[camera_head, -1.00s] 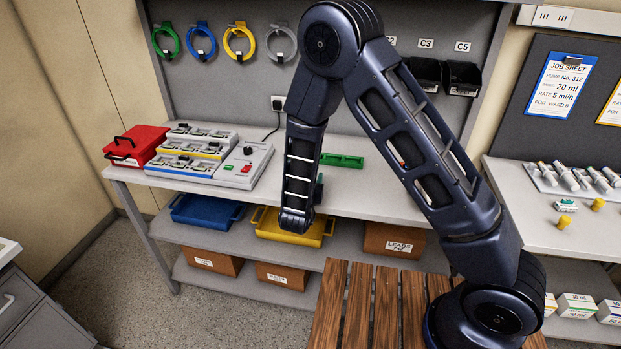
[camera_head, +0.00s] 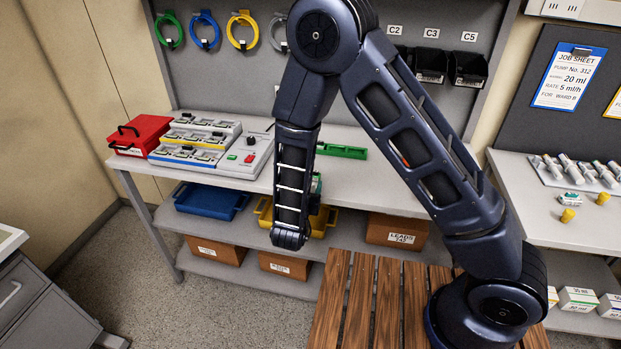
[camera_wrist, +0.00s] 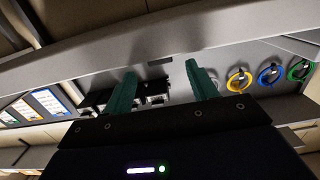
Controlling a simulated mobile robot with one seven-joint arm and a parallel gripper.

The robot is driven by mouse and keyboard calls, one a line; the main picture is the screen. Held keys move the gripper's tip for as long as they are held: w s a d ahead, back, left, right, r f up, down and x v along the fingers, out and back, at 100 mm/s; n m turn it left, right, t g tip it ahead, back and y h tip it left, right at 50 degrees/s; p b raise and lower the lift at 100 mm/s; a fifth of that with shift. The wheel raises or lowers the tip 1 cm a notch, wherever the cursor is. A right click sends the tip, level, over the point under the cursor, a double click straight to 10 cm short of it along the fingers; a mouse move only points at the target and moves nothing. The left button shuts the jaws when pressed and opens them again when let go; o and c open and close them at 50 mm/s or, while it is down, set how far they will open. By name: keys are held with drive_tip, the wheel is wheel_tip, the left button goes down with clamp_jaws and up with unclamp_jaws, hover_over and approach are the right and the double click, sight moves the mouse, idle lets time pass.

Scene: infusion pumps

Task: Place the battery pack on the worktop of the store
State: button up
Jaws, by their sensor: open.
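The grey worktop (camera_head: 345,180) runs along the back wall behind my arm. On its left stand battery-like units in white racks with yellow and blue strips (camera_head: 192,142), beside a grey box with red and green switches (camera_head: 240,158). I cannot single out the battery pack. My gripper's teal fingers (camera_wrist: 157,70) are apart with nothing between them in the wrist view. In the head view my forearm hangs in front of the worktop's front edge and mostly hides the gripper; only a bit of teal shows beside it.
A red case (camera_head: 138,136) stands at the worktop's left end and a green tray (camera_head: 342,151) lies near its middle. Below are a blue tray (camera_head: 211,200), a yellow tray (camera_head: 326,218) and brown boxes. Wooden slats (camera_head: 355,300) lie in front. The worktop's front is mostly bare.

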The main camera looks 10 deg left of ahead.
drive_tip(key=shift+s, duration=0.9)
drive_tip(key=w+r, duration=0.1)
drive_tip(key=w, duration=0.1)
drive_tip(key=w+r+g, duration=0.1)
drive_tip(key=w+r, duration=0.1)
drive_tip(key=w, duration=0.1)
drive_tip(key=w+d+r+m+g+y, duration=0.1)
drive_tip(key=w, duration=0.1)
drive_tip(key=shift+w+r, duration=0.25)
drive_tip(key=w+d+r+g+y, duration=0.35)
drive_tip(key=w+d+r, duration=0.45)
drive_tip(key=r, duration=0.4)
drive_tip(key=s+d+r+n+g, duration=0.25)
drive_tip(key=d+r, duration=0.65)
drive_tip(key=d, duration=0.5)
drive_tip(key=s+d+r+g+h, duration=0.2)
drive_tip(key=s+d, duration=0.7)
drive_tip(key=d, duration=0.2)
drive_tip(key=s+d+r+m+g+h, duration=0.1)
drive_tip(key=s+d+r+g+h, duration=0.1)
drive_tip(key=s+d, duration=0.8)
drive_tip(key=shift+d+g, duration=0.4)
drive_tip(key=shift+d, duration=0.65)
